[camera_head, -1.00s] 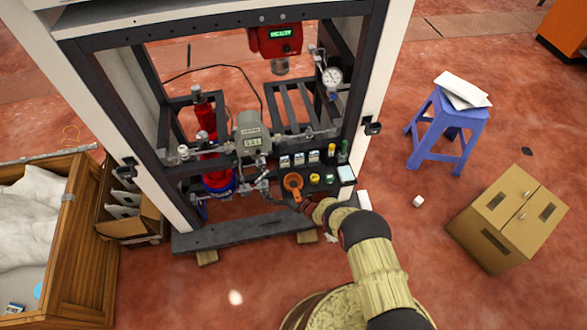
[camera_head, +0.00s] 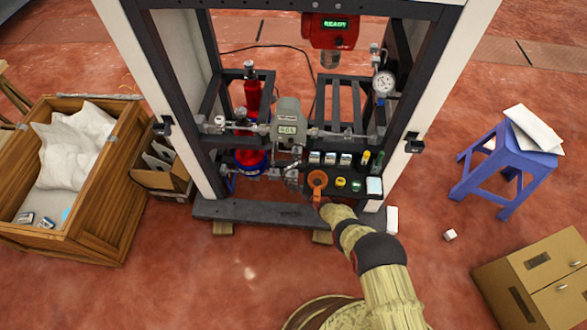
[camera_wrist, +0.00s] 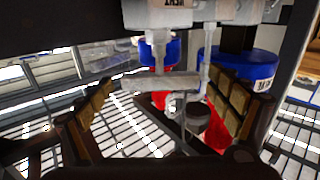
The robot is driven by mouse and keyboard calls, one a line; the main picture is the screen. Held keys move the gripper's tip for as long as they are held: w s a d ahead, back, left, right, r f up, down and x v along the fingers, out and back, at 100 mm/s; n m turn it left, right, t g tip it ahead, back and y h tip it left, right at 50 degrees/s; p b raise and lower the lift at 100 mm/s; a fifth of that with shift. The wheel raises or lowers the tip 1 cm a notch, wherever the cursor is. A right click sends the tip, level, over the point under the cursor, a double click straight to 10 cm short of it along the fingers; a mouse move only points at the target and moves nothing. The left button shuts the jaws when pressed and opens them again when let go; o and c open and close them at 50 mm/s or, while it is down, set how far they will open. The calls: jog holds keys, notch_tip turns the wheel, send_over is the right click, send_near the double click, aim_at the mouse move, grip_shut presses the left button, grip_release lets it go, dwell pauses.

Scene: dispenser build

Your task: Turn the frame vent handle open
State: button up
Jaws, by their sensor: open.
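The dark dispenser frame (camera_head: 290,212) with white posts stands in front of me. On it, a grey meter with a display (camera_head: 287,118) sits on a horizontal pipe run with metal fittings (camera_head: 290,172) below. My gripper is small and partly hidden at these fittings in the head view. In the wrist view, my gripper (camera_wrist: 165,105) is open, with padded fingers at left and right. A light grey bar-shaped handle (camera_wrist: 158,83), perhaps the vent handle, lies crosswise between the fingers on a small fitting. A dark round knob (camera_wrist: 199,118) is just below it. I cannot tell whether the fingers touch either.
An orange ring-shaped part (camera_head: 317,181) and several small boxes and caps sit beside my arm. Red bottles with blue bands (camera_head: 251,158) stand behind the pipes. A wooden crate (camera_head: 110,200) is left, a blue stool (camera_head: 505,165) right, and a cabinet (camera_head: 540,280) lower right.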

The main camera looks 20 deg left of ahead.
jog(key=shift+w+a, duration=0.3)
jog(key=shift+a, duration=0.15)
jog(key=c, duration=1.1)
jog(key=shift+c, duration=0.3)
